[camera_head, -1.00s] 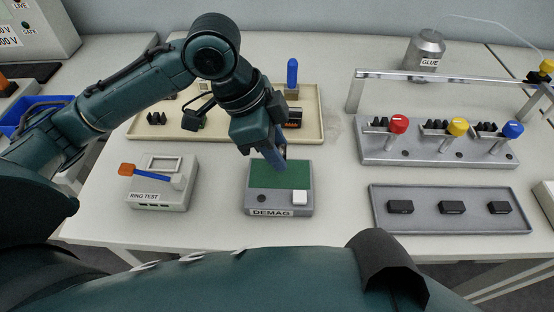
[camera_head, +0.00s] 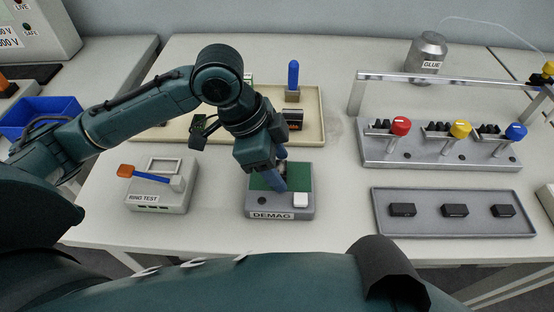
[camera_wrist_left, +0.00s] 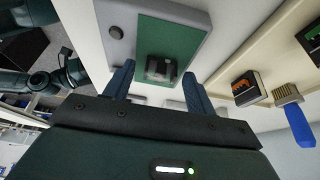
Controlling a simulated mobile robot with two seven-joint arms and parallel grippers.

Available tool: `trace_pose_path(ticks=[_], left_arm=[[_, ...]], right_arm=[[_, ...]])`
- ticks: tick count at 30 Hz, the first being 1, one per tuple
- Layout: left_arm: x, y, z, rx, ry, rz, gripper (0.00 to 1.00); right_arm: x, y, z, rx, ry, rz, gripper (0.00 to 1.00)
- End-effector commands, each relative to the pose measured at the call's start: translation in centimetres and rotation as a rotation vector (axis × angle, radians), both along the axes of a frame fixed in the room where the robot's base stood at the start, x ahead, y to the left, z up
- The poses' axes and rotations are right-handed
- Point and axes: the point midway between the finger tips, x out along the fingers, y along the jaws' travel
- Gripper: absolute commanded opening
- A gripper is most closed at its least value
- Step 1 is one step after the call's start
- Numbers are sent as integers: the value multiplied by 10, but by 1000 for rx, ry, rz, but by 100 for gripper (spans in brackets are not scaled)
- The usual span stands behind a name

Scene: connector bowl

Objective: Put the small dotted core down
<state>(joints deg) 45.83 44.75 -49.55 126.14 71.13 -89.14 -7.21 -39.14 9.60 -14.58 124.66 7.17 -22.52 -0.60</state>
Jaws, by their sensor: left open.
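A small dark core (camera_wrist_left: 161,69) rests on the green pad (camera_wrist_left: 182,38) of the DEMAG box in the left wrist view. Its marking is too small to make out dots. My left gripper (camera_wrist_left: 158,86) is open, with one blue finger on either side of the core and a gap to each. In the head view the left gripper (camera_head: 274,180) points down over the DEMAG box (camera_head: 254,200), and it hides the core there. My right gripper is not in view.
The RING TEST box (camera_head: 143,195) with an orange lever stands left of the DEMAG box. A beige tray (camera_head: 315,130) lies behind, holding a blue-handled brush (camera_head: 293,75). A grey tray (camera_head: 430,226) with black blocks and a clamp stand (camera_head: 440,157) are at the right.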

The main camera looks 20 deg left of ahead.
Motion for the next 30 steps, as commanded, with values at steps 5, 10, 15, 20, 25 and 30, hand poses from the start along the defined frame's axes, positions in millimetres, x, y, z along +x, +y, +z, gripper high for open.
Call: trace_pose_path(ticks=[5,10,15,20,25,30], left_arm=[[0,0,1,0,-1,0,56],[0,5,17,1,-3,2,56],[-4,18,51,1,-6,3,56],[-8,31,82,0,-5,2,56],[-11,40,105,1,-2,2,56],[-12,44,114,0,-1,0,56]], right_arm=[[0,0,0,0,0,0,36],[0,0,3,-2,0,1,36],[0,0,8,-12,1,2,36],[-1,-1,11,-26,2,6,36],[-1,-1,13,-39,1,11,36],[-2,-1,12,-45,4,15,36]])
